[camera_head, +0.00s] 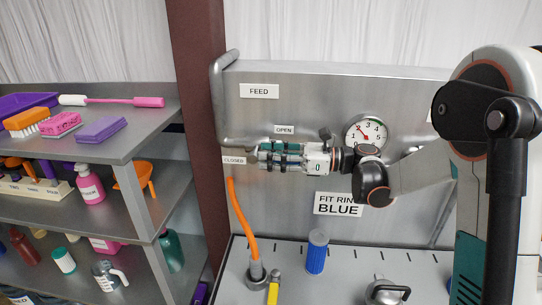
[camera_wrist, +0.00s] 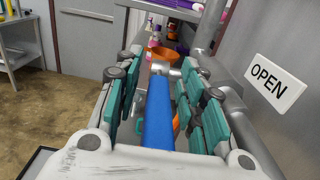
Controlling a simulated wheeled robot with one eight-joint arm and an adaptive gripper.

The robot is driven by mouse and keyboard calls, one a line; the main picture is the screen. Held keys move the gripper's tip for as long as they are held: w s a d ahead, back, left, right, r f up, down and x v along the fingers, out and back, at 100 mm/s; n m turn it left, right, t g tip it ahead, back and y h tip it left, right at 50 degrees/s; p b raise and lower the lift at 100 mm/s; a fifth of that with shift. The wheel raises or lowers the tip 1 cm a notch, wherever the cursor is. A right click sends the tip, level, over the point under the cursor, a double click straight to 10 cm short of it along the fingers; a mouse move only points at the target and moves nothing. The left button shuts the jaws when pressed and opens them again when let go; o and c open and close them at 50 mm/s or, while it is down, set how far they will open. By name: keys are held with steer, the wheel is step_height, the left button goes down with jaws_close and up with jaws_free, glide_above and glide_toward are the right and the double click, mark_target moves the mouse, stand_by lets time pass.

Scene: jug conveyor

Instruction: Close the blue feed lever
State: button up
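The blue feed lever (camera_wrist: 158,115) shows in the wrist view as a blue handle running lengthwise between my gripper's fingers. My gripper (camera_wrist: 160,95) has its teal finger pads on both sides of the lever, with gaps visible, so it looks open around it. In the head view my gripper (camera_head: 268,156) points left at the panel, just below the OPEN label (camera_head: 284,129) and right of the CLOSED label (camera_head: 233,160). The lever is largely hidden behind my fingers there. The OPEN label is also right of my gripper in the wrist view (camera_wrist: 278,82).
A grey feed pipe (camera_head: 217,100) runs down the panel's left edge. A gauge (camera_head: 366,133) is at upper right. Below stand an orange hose (camera_head: 242,215), a blue ribbed cylinder (camera_head: 317,252) and a metal jug (camera_head: 385,291). Crowded shelves (camera_head: 150,130) are at left.

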steer(key=shift+c, duration=0.3)
jaws_close()
steer(key=shift+f, duration=0.1)
